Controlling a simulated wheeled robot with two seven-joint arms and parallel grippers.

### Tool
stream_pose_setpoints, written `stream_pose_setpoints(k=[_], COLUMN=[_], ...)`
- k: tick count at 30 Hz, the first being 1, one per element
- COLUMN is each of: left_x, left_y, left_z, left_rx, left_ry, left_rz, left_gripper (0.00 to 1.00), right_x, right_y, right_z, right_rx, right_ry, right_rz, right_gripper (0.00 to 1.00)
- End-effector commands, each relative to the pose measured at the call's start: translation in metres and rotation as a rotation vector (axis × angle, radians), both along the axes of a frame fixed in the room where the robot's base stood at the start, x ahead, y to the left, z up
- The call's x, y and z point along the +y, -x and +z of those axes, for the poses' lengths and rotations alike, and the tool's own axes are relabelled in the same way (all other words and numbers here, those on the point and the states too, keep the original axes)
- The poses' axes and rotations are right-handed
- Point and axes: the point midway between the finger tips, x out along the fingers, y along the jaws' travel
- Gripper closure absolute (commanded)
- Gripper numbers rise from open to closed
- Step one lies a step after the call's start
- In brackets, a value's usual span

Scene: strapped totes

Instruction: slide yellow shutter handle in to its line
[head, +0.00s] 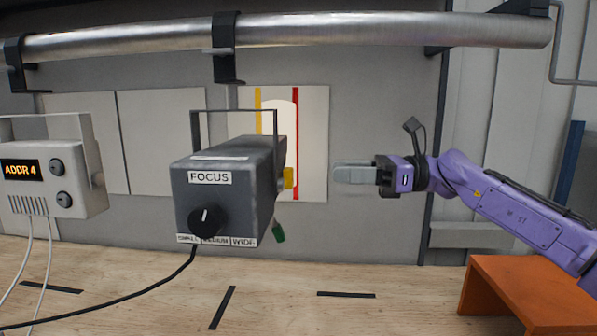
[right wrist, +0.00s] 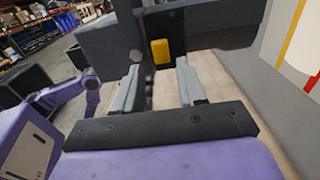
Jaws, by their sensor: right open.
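The yellow shutter handle (head: 288,178) sticks out of the right side of the dark grey lamp body (head: 225,190) marked FOCUS. In the right wrist view the yellow handle (right wrist: 160,51) sits just beyond and between the fingertips. My right gripper (head: 338,173) is open and empty, to the right of the handle and apart from it, with its fingers pointing left at it. The right gripper's two fingers (right wrist: 158,85) are spread in the wrist view. I cannot make out the line for the handle. My left gripper is not in view.
The lamp hangs by a bracket below a metal pipe (head: 300,31). A grey box reading ADDR 4 (head: 60,180) hangs at left. Behind is a white panel (head: 317,140) with yellow and red stripes. A green tag (head: 278,232) hangs beside the lamp. An orange stand (head: 530,295) is at lower right.

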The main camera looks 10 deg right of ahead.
Motion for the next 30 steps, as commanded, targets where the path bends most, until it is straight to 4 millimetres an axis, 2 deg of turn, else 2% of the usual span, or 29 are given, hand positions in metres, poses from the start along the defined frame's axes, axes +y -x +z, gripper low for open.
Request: stream_pose_setpoints(k=[6,12,16,23,27,30], left_x=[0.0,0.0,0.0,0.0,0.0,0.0], left_y=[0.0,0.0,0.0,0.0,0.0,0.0], left_z=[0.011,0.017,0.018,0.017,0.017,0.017], left_rx=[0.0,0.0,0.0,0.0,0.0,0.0], left_ry=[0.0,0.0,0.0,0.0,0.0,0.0], left_rz=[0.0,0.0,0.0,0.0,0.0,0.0], left_gripper=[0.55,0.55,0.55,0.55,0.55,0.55], right_x=[0.047,0.079,0.087,0.088,0.088,0.088], right_y=[-0.016,-0.028,-0.031,-0.032,-0.031,-0.032], right_z=[0.001,0.001,0.0,0.0,0.0,0.0], right_rx=[0.0,-0.002,-0.002,-0.004,-0.004,-0.004], right_ry=[0.003,0.002,0.002,0.001,0.001,0.001], right_rz=[0.004,0.002,0.001,0.0,0.0,0.0], right_gripper=[0.6,0.6,0.6,0.6,1.0,1.0])
